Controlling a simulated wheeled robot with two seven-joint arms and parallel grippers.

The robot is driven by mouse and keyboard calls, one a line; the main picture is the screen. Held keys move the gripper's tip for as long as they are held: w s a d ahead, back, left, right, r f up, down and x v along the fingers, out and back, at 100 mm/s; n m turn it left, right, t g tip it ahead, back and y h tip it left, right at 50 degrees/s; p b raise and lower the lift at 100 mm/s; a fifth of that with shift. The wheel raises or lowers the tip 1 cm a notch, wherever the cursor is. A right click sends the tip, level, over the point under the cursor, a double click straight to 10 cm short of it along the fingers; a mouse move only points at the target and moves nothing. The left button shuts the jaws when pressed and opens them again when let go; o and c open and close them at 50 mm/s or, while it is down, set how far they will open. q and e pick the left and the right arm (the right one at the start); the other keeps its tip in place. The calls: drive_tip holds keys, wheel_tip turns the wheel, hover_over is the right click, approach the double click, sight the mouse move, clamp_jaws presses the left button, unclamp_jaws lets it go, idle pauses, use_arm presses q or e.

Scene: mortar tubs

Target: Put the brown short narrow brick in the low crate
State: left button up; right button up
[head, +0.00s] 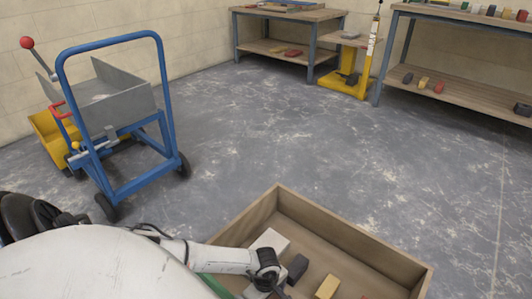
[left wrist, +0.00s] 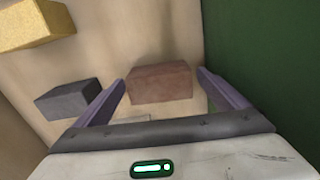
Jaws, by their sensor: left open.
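A brown short brick (left wrist: 160,83) lies on a pale wood floor in the left wrist view, between the purple fingertips of my left gripper (left wrist: 160,76). The fingers are open, one to each side of it. In the head view my left gripper (head: 266,282) reaches down inside a low-walled wooden crate (head: 350,236). There the brown brick is mostly hidden by my gripper. I cannot tell whether the fingers touch the brick. My right gripper is out of view.
A dark grey brick (left wrist: 70,98) and a yellow brick (left wrist: 35,25) lie left of the brown one. A pale brick (head: 268,243) lies by the arm. A green surface (left wrist: 262,60) rises close on the right. A blue cart (head: 110,120) stands at the left.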

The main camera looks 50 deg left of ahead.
use_arm(q)
wheel_tip(320, 180, up, 9)
drive_tip(key=p, duration=0.4)
drive_tip(key=shift+p, duration=0.3)
drive_tip(key=shift+r, duration=0.6)
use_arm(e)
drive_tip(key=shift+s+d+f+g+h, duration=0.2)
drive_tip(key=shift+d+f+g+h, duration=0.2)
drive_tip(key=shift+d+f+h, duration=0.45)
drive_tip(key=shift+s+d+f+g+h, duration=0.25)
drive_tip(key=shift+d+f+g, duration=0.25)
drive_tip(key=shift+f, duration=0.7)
